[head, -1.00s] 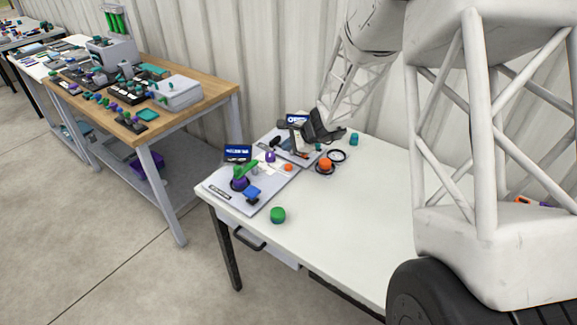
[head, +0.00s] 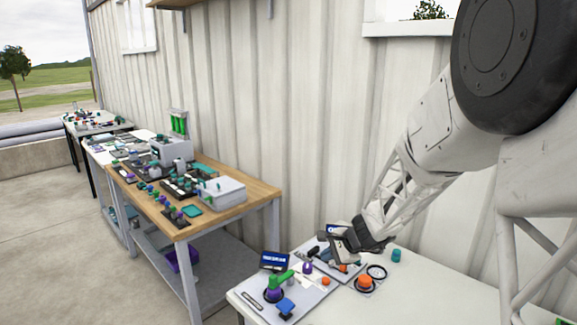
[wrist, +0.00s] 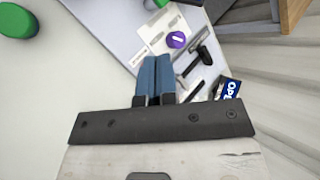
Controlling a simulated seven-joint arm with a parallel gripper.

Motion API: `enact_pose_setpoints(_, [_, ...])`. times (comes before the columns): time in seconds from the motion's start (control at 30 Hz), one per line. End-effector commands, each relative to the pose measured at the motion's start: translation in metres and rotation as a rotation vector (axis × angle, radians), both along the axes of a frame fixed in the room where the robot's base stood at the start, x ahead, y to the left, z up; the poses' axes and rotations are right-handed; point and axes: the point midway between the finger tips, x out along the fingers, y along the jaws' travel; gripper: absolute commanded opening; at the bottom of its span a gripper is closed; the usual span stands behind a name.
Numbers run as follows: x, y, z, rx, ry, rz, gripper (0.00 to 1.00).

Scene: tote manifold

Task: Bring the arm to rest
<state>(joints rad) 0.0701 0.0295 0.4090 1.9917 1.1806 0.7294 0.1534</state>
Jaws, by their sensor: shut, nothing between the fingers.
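My gripper (head: 343,262) is at the far end of my arm, above the back part of the white table (head: 420,292). In the wrist view its two blue fingers (wrist: 155,78) are together with nothing between them. Below them lies a grey board (wrist: 112,22) holding a purple knob (wrist: 176,40) and a black-handled tool (wrist: 199,57). Whether the fingertips touch anything cannot be told.
On the table are an orange button (head: 365,283), a black ring (head: 377,271), a teal cylinder (head: 396,255) and a green-and-purple valve (head: 275,287). A green round cap (wrist: 18,20) shows in the wrist view. A wooden workbench (head: 233,184) with parts stands to the left.

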Motion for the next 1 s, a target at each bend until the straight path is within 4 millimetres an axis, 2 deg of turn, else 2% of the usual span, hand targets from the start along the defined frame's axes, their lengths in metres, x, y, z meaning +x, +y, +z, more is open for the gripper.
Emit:
enact_pose_setpoints(0.1, [-0.027, 0.003, 0.026, -0.048, -0.031, 0.079, 0.00])
enact_pose_setpoints(0.4, [-0.098, 0.004, 0.075, -0.183, -0.096, 0.278, 0.00])
enact_pose_setpoints(0.7, [-0.171, -0.002, 0.113, -0.331, -0.151, 0.465, 0.00])
enact_pose_setpoints(1.0, [-0.245, -0.014, 0.138, -0.492, -0.193, 0.638, 0.00])
